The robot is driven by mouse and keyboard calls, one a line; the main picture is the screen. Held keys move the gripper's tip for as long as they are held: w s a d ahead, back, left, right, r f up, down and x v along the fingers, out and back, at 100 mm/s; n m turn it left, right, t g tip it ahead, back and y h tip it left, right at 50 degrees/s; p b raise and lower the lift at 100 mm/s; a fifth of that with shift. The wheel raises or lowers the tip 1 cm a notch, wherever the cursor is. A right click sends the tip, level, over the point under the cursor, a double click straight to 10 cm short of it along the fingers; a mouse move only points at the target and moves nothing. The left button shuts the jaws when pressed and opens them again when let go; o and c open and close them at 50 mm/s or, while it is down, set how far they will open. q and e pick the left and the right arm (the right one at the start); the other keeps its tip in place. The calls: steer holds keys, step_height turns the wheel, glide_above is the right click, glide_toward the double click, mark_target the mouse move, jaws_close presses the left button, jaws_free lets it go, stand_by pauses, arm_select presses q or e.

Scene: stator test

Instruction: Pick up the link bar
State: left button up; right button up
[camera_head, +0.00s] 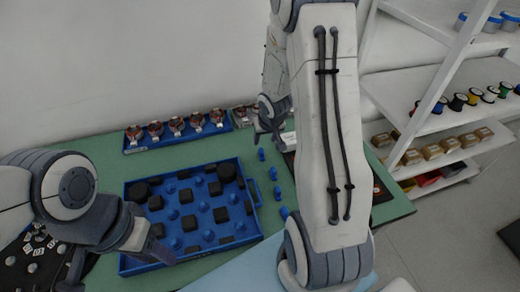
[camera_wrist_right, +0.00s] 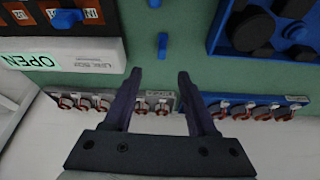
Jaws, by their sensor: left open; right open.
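Small blue pieces stand in a row on the green mat in the head view, one of them here (camera_head: 273,173). I cannot tell for sure which is the link bar; a blue bar (camera_wrist_right: 162,46) lies on the mat just beyond my right fingertips in the right wrist view. My right gripper (camera_wrist_right: 159,74) is open and empty, apart from that bar. In the head view my right gripper (camera_head: 267,135) hangs near the back end of the row, partly hidden by its arm. My left gripper (camera_head: 120,258) is open at the lower left, near the tray's front left corner.
A blue tray (camera_head: 128,262) of black and blue parts fills the mat's middle. A blue rack (camera_head: 165,140) of copper-coloured parts lies behind it. A white box (camera_wrist_right: 100,55) labelled OPEN stands left of the bar in the wrist view. Shelves (camera_head: 425,95) stand at right.

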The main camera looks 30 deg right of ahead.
mark_target(261, 150)
steer(key=b+x, duration=0.1)
steer(key=x, duration=0.2)
steer(key=b+x, duration=0.2)
steer(key=shift+d+f, duration=0.25)
steer(key=shift+f, duration=0.1)
steer(key=b+x, duration=0.2)
steer(key=x, duration=0.1)
steer(key=b+x, duration=0.1)
steer(key=b, duration=0.1)
steer(key=shift+w+a+f, duration=0.15)
steer(key=shift+a+f, duration=0.15)
steer(key=shift+a, duration=0.1)
steer(key=shift+w+f, duration=0.15)
steer(key=shift+f, duration=0.1)
steer(key=shift+d+r, duration=0.1)
jaws_close()
